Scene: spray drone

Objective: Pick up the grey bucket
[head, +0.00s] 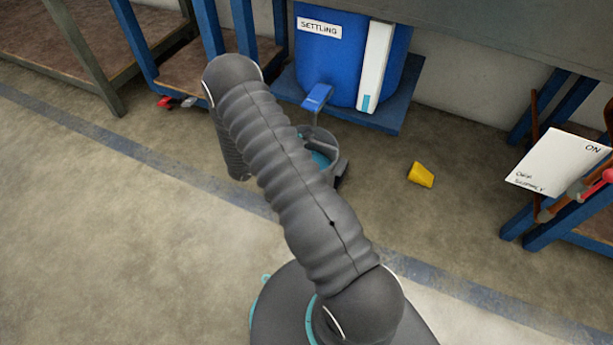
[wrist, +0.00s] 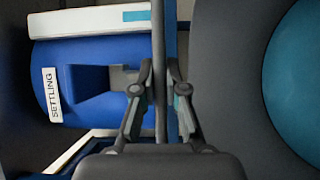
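The grey bucket (head: 327,144) stands on the floor in front of the blue settling tank, with teal inside it; my arm hides its left part in the head view. In the wrist view its grey rim and teal inside (wrist: 298,85) fill the right side.
The blue tank (head: 345,55), labelled SETTLING, has a blue spout (head: 318,96) just above the bucket and stands on a blue base (head: 393,118). A yellow piece (head: 421,175) lies on the floor to the right. Blue-legged benches stand on both sides.

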